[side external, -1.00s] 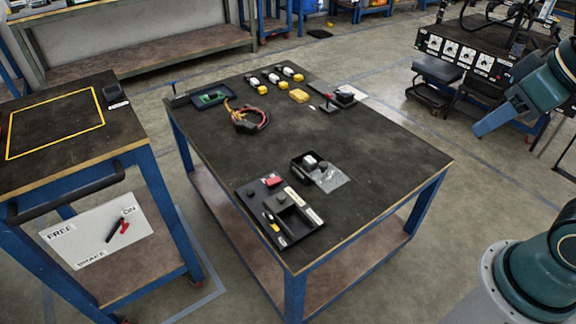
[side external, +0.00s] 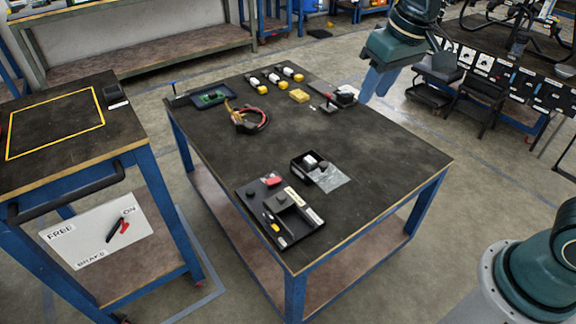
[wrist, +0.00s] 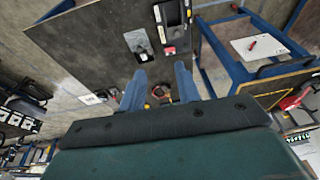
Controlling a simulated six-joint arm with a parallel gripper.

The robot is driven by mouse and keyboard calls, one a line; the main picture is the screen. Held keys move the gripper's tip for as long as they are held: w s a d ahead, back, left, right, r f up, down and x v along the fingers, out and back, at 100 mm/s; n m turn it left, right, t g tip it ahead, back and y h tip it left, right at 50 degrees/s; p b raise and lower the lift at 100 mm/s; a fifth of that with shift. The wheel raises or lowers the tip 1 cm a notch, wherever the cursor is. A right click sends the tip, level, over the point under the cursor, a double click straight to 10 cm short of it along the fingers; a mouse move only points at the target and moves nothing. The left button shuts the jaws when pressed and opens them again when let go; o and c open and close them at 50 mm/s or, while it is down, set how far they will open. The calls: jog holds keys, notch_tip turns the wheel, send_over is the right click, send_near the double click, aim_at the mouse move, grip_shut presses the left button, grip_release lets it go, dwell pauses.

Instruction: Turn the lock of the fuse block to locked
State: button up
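No part is clearly readable as the fuse block or its lock at this size. A black panel (side external: 290,238) with dark knobs, a red piece (side external: 272,180) and pale labels lies at the table's near-left corner. It shows at the top of the wrist view (wrist: 187,18). A small black open box (side external: 300,170) with a round dark part sits beyond it. My gripper (side external: 374,88) hangs beyond the table's right rear edge, fingers pointing down, far from the panel. In the wrist view its blue fingers (wrist: 160,85) are apart, with no object held between them.
A wire bundle (side external: 248,120), a green circuit board in a tray (side external: 211,96), several yellow-and-white parts and a dark part (side external: 346,96) sit along the table's far side. The middle of the table (side external: 330,125) is clear. A cart (side external: 125,150) with a brake lever stands left.

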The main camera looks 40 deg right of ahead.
jog(key=w+a+f+g, duration=0.2)
jog(key=w+a+f, duration=0.5)
jog(key=w+f, duration=0.3)
jog(key=g, duration=0.1)
send_over(269, 215)
notch_tip(269, 215, down, 17)
jog(key=shift+r+h, duration=0.15)
jog(key=shift+h, duration=0.15)
notch_tip(269, 215, down, 14)
jog(key=shift+r, duration=0.15)
grip_shut()
